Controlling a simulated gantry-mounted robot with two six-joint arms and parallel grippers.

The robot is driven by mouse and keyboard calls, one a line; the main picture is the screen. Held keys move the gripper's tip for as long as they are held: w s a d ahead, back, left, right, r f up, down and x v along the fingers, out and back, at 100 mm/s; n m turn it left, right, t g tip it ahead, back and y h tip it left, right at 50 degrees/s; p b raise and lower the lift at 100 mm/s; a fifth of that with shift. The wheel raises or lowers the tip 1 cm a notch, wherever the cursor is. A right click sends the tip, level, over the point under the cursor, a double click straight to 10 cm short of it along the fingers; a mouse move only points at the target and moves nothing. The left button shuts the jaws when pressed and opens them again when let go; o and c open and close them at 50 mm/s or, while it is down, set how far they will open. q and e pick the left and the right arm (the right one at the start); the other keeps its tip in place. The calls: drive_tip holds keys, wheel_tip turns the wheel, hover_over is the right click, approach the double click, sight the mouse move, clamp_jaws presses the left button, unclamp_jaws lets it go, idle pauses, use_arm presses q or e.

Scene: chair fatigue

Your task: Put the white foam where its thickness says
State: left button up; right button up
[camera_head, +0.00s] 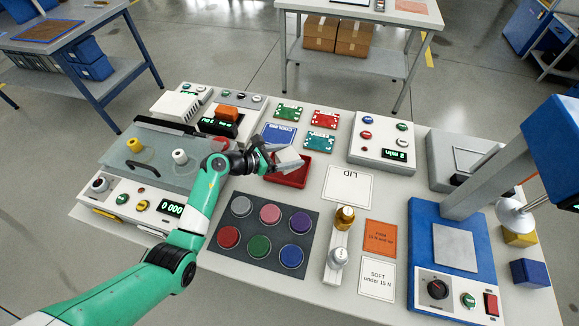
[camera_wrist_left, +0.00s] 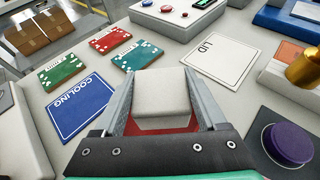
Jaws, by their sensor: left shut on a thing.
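My left gripper (camera_head: 290,162) is shut on the white foam (camera_head: 286,154), a pale block held above a red tray (camera_head: 290,179). In the left wrist view the foam (camera_wrist_left: 161,97) sits between the two grey fingers, with some of the red tray (camera_wrist_left: 160,126) showing beneath it. A white LID card (camera_head: 347,187) and a blue COOLING card (camera_head: 279,135) lie nearby. My right gripper is not seen.
A dark mat with several coloured discs (camera_head: 264,230) lies in front of the tray. A gold and a silver weight (camera_head: 344,216) stand on a white strip. A blue press (camera_head: 457,248) stands at right. Green and red boards (camera_head: 324,119) lie behind.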

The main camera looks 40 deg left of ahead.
sight(288, 160)
use_arm(q)
drive_tip(key=shift+w+a+f, duration=0.1)
drive_tip(key=shift+a+f, duration=0.05)
drive_tip(key=shift+f, duration=0.05)
wheel_tip(288, 160, down, 3)
drive_tip(key=shift+w+a+b, duration=0.1)
drive_tip(key=shift+w+b, duration=0.05)
drive_tip(key=shift+b, duration=1)
drive_tip(key=shift+f, duration=0.25)
drive_tip(key=shift+r, duration=0.1)
drive_tip(key=shift+f, duration=0.2)
drive_tip(key=o, duration=1.3)
drive_tip(key=shift+r, duration=0.1)
drive_tip(key=shift+s+r+p, duration=0.3)
drive_tip(key=shift+r+p, duration=0.05)
drive_tip(key=shift+r, duration=0.05)
drive_tip(key=p+v, duration=0.4)
drive_tip(key=v, duration=0.6)
drive_tip(key=shift+s+a, duration=0.1)
drive_tip(key=shift+s, duration=0.15)
drive_tip(key=shift+s+a+r, duration=0.1)
drive_tip(key=shift+s+r, duration=0.05)
drive_tip(key=shift+s, duration=0.25)
